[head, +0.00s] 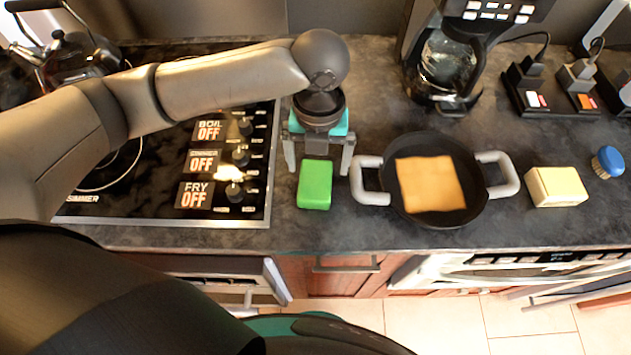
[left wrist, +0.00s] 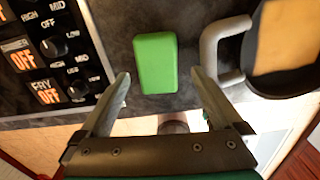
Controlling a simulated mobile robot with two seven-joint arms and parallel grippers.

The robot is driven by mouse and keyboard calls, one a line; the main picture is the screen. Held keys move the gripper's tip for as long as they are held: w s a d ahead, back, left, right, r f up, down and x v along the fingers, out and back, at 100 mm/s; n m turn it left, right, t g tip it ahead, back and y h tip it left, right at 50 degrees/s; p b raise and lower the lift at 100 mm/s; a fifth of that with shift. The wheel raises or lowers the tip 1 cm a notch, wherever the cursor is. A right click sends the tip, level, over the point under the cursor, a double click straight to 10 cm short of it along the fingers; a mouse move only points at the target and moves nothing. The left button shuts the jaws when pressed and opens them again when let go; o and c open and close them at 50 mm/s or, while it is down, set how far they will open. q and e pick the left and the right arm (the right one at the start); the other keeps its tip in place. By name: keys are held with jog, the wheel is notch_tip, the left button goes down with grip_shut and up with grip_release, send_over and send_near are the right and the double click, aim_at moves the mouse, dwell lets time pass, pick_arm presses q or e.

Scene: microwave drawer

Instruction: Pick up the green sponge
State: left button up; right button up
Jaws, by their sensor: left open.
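The green sponge (head: 315,186) lies on the dark countertop between the stove and a black pan. It also shows in the left wrist view (left wrist: 156,63), whole and unobstructed. My left gripper (head: 318,168) is open and empty, pointing down over the counter at the sponge, with one finger to either side of it in the head view. In the left wrist view the open fingers (left wrist: 160,78) stand apart, with the sponge between and beyond their tips. I see no contact between fingers and sponge. My right gripper is not in view.
A black pan (head: 397,209) with pale handles holds an orange-yellow square slab, its left handle close to the right finger. The stove (head: 150,160) with knobs is left. A yellow block (head: 556,187), a blue-topped brush (head: 607,162) and a coffee maker (head: 447,60) stand right and behind.

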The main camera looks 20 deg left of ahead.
aim_at(315, 176)
pick_arm(q)
jog(key=f, duration=0.5)
jog(key=shift+a+f+b, duration=0.25)
jog(key=shift+f+b, duration=0.1)
jog(key=shift+b, duration=0.05)
jog(key=shift+w, duration=0.1)
jog(key=c, duration=1.2)
